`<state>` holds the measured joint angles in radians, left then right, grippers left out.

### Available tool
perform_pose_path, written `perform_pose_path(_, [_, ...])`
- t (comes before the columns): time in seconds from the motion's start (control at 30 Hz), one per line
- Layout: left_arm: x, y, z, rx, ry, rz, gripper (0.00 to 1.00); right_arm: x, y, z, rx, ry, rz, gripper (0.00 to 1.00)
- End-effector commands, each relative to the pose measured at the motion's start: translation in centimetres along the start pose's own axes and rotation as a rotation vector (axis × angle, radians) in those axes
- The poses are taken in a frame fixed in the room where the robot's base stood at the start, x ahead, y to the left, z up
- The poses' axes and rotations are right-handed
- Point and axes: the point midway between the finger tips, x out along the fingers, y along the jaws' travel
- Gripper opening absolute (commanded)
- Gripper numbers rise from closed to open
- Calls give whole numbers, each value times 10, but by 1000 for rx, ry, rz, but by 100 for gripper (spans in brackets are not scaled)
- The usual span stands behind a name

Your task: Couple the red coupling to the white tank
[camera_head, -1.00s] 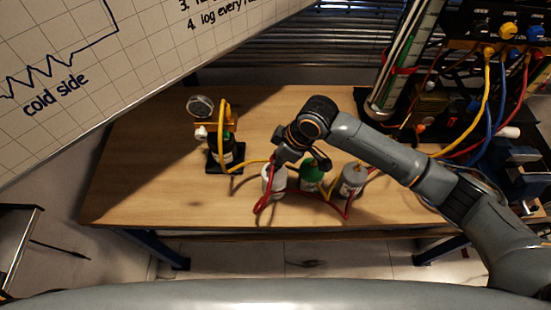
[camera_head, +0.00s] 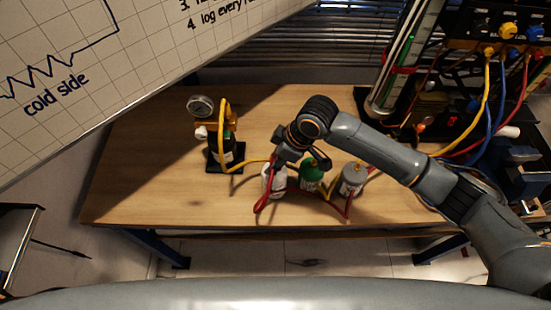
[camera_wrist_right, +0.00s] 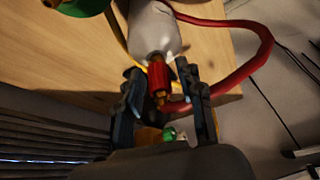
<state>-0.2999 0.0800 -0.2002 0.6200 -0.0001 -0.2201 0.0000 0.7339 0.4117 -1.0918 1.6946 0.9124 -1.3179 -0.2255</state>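The white tank (camera_head: 277,184) stands near the front edge of the wooden table, partly hidden by my right gripper (camera_head: 283,158). In the right wrist view, the white tank (camera_wrist_right: 153,30) has the red coupling (camera_wrist_right: 157,78) in line with its top end. I cannot tell whether the coupling is fully seated. A red hose (camera_wrist_right: 262,55) runs from the coupling's brass end and loops right. My right gripper (camera_wrist_right: 160,85) has a finger on each side of the coupling, with visible gaps. It looks open. My left gripper is not in view.
A green tank (camera_head: 312,172) and a grey tank (camera_head: 352,180) stand close to the right. A gauge (camera_head: 200,106) on a black stand with a yellow hose (camera_head: 224,125) is at the left. A hose rack (camera_head: 490,60) fills the right. The table's left side is clear.

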Motion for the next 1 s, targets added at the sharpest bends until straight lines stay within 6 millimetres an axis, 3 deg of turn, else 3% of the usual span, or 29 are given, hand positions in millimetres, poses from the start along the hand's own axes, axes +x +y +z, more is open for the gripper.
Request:
perform_pose_path(0.03, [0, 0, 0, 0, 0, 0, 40, 0, 0, 0, 0, 1, 1, 51])
perform_pose_path(0.1, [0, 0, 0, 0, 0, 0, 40, 0, 0, 0, 0, 1, 1, 63])
perform_pose_path(0.47, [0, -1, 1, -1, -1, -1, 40, -4, 1, 0, 0, 1, 1, 63])
perform_pose_path(0.57, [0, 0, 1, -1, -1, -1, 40, -15, 1, -1, 0, 4, 2, 63])
perform_pose_path(1.0, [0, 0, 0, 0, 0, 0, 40, -102, 1, -1, 0, 3, 3, 63])
